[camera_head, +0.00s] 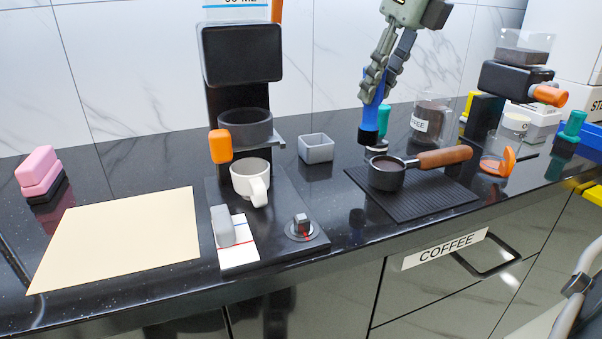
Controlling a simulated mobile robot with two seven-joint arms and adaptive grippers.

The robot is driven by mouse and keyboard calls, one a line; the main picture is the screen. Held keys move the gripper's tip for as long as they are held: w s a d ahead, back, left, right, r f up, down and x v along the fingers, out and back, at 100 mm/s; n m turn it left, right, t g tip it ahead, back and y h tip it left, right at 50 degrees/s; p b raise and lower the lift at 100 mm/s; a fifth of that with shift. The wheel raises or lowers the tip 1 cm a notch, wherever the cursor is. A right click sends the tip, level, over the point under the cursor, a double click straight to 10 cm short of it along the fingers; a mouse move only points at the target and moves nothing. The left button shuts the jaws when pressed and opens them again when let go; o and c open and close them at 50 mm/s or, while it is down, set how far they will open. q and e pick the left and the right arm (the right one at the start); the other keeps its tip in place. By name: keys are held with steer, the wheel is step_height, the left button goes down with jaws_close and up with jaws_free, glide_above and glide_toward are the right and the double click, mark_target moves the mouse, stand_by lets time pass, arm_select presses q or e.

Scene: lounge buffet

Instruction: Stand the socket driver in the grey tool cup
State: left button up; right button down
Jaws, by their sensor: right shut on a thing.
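The socket driver (371,115), with a blue handle and a black lower end, hangs upright in my right gripper (374,88). The gripper is shut on the upper part of its handle and hides some of it. The driver's black end appears just above and behind the portafilter; I cannot tell its exact gap to the counter. The grey tool cup (316,155) looks like a small square open box. It stands on the counter to the left of the driver, apart from it, and looks empty. My left gripper is not in view.
A portafilter (387,179) with a wooden handle lies on a black ribbed mat (430,194) in front of the driver. A teal-handled tool (384,116) stands close behind it. A coffee machine (243,55) with a white mug (249,181) stands left of the cup.

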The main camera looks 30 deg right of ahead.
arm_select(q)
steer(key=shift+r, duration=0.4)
arm_select(e)
steer(key=w+a+f, duration=0.1)
steer(key=w, duration=1.1)
steer(key=shift+w+a, duration=0.3)
steer(key=shift+a, duration=0.1)
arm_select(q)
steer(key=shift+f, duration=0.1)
arm_select(e)
steer(key=shift+f, duration=0.2)
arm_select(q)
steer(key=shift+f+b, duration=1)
arm_select(e)
steer(key=shift+f, duration=1.5)
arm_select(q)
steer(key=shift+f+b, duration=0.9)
arm_select(e)
steer(key=shift+f, duration=1.3)
steer(key=c, duration=1.1)
jaws_free()
steer(key=shift+o, duration=0.2)
steer(key=shift+s, duration=0.1)
steer(key=v, duration=1.2)
